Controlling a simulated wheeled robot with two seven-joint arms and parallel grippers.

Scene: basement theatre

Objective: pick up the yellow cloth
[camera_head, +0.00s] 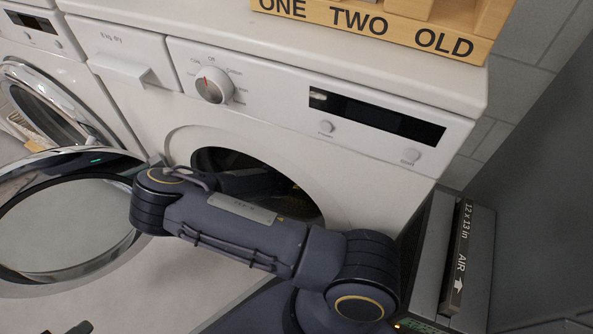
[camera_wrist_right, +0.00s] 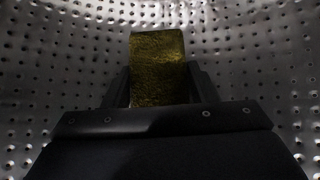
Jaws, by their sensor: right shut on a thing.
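The yellow cloth (camera_wrist_right: 158,65) shows in the right wrist view as a small upright yellow piece between the two dark fingers. My right gripper (camera_wrist_right: 158,82) is shut on it inside a perforated metal drum (camera_wrist_right: 60,50). In the head view my right arm reaches into the round opening of the white washing machine (camera_head: 372,165). The gripper and the cloth are hidden from the head there. My left gripper is not clearly in view; only a small dark piece shows at the bottom left edge.
The machine's round door (camera_head: 75,215) stands open at the left. A second front-loading machine (camera_head: 35,60) is beside it. A wooden lettered box (camera_head: 405,30) sits on top. A dark grey boxy unit (camera_head: 470,255) stands close at the right of my arm.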

